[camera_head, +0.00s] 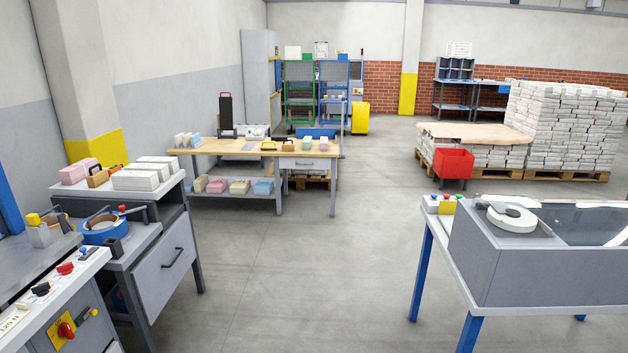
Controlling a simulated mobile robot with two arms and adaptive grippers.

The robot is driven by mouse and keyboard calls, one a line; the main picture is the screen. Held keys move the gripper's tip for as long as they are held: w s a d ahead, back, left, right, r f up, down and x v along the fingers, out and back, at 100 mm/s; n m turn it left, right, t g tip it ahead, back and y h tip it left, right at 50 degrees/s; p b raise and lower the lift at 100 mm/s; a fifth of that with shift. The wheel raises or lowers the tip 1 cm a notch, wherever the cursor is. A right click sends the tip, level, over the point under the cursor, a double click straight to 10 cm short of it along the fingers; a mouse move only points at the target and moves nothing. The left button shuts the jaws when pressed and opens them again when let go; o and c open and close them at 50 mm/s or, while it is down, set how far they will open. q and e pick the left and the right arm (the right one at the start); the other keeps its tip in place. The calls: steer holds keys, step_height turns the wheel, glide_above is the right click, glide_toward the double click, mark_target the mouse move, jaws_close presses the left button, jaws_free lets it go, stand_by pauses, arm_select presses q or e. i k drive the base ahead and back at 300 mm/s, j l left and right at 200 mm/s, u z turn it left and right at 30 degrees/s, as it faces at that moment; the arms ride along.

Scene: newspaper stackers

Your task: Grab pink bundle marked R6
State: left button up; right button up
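Several pink bundles show, but no R6 mark is legible on any of them. One pink bundle (74,173) lies on the grey cabinet top at the left, beside white stacks. A small pink bundle (323,144) stands at the right end of the wooden workbench (215,147). Another pink bundle (217,186) lies on the bench's lower shelf, among cream and blue bundles. Neither of my grippers is in view.
The grey cabinet (165,262) and a control panel fill the near left. A grey machine table (480,260) with blue legs stands at the near right. Pallets of newspapers (565,125) and a red bin (453,164) stand beyond. The middle floor is clear.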

mark_target(324, 144)
steer(key=i+j, duration=0.1)
steer(key=i, duration=1.5)
steer(key=i+j, duration=0.15)
steer(key=i, duration=0.65)
steer(key=i+z, duration=0.1)
steer(key=i, duration=1.15)
steer(key=i+z, duration=0.1)
steer(key=i, duration=1.1)
steer(key=i+z, duration=0.3)
steer(key=i, duration=0.45)
steer(key=i+j+z, duration=0.15)
steer(key=i+z, duration=0.2)
steer(key=i, duration=0.35)
steer(key=i+l+u, duration=0.1)
steer(key=i+u, duration=0.2)
steer(key=i, duration=0.15)
steer(key=i+l+u, duration=0.3)
steer(key=i, duration=0.2)
steer(key=j, duration=0.1)
